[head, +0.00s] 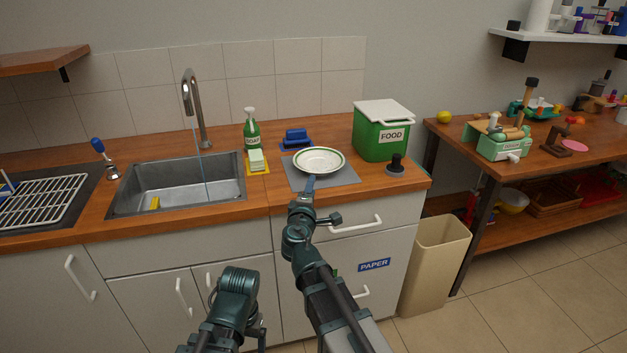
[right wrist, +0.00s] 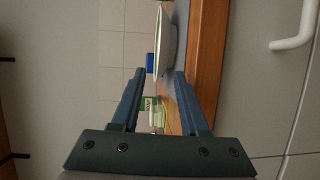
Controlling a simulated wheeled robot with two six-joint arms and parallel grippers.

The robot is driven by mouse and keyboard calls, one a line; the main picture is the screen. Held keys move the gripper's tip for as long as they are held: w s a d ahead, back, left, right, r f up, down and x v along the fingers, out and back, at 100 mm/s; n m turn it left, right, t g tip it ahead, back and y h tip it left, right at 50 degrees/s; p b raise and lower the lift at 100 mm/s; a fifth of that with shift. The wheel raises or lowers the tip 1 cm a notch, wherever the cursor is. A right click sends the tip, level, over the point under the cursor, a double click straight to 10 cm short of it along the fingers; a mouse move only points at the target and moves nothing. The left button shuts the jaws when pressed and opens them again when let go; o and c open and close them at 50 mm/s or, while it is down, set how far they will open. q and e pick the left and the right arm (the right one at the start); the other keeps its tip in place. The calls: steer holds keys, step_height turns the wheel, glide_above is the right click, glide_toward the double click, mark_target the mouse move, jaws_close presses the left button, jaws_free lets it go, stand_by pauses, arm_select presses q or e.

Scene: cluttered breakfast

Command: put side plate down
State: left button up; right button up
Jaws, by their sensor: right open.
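The side plate (head: 319,161), white with a green rim band, lies on the grey mat (head: 342,177) on the counter right of the sink. It appears edge-on in the right wrist view (right wrist: 166,45), at the gap between the fingertips. My right gripper (head: 310,183) is at the plate's front edge, fingers open in the right wrist view (right wrist: 160,73). A small overlap with the rim cannot be ruled out. My left arm shows low in the head view, its fingers not visible.
A green food bin (head: 381,139) and a dark knobbed object (head: 396,165) stand to the right. A blue sponge (head: 296,137) lies behind, and a soap bottle (head: 251,130) stands to the left beside the sink (head: 176,187). A beige waste bin (head: 434,262) stands on the floor.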

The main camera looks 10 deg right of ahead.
steer(key=v, duration=0.5)
steer(key=s+d+f+m+g, duration=0.1)
steer(key=s+f+m+g, duration=0.7)
steer(key=f, duration=0.4)
steer(key=s+a+f+m+g+y, duration=0.1)
steer(key=s+a+f+g, duration=0.3)
steer(key=s, duration=0.4)
steer(key=s+a+f+m+g+y, duration=0.1)
steer(key=s+a+f+g+y, duration=0.3)
steer(key=s, duration=0.5)
steer(key=shift+s+a+f, duration=0.15)
steer(key=shift+a+f, duration=0.15)
steer(key=shift+a, duration=0.5)
